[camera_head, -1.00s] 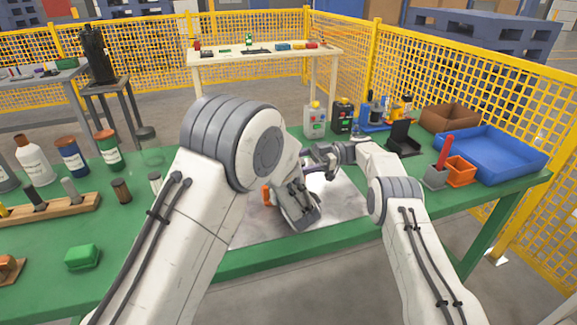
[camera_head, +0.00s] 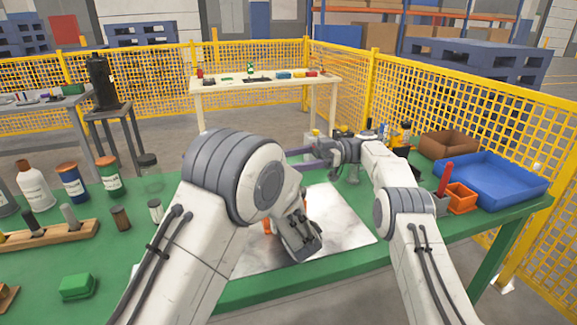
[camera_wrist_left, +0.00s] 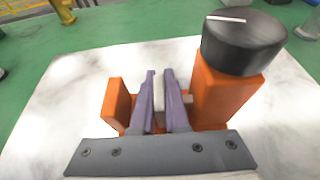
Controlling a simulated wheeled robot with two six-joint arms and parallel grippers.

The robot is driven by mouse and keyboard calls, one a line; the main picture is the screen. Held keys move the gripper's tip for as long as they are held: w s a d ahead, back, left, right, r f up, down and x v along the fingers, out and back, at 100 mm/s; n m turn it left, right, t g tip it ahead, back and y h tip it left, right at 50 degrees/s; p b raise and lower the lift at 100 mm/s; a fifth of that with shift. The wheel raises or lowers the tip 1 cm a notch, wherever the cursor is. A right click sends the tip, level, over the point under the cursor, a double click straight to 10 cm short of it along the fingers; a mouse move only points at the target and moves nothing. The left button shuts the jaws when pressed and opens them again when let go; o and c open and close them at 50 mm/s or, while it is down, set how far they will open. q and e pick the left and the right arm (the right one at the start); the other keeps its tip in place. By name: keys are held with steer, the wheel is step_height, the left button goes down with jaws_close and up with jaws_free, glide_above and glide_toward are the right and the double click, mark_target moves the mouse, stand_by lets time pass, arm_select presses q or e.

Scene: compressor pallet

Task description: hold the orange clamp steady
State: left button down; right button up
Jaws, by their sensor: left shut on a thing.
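The orange clamp (camera_wrist_left: 222,95) stands on the pale metal plate in the left wrist view, with a round black knob (camera_wrist_left: 243,42) on its taller right block. A lower orange block stands on the left. My left gripper (camera_wrist_left: 160,75) has its two purple fingers between these blocks, shut on a narrow grey part of the clamp. In the head view my left gripper (camera_head: 300,238) reaches down to the plate, and only a bit of the clamp (camera_head: 267,227) shows beside it.
The pale metal plate (camera_head: 345,220) lies on the green table (camera_head: 215,295). A blue tray (camera_head: 490,180), a small orange bin (camera_head: 461,198) and a brown box (camera_head: 449,145) stand on the right. Bottles and a wooden rack (camera_head: 50,236) stand on the left.

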steer(key=d+f+m+t+y, duration=0.1)
steer(key=d+f+m+t, duration=0.4)
steer(key=d+f+t, duration=0.4)
steer(key=shift+g, duration=0.7)
steer(key=a, duration=0.6)
steer(key=w+a+f, duration=0.1)
steer(key=a, duration=0.2)
steer(key=shift+w+a, duration=0.1)
steer(key=shift+a, duration=0.2)
jaws_close()
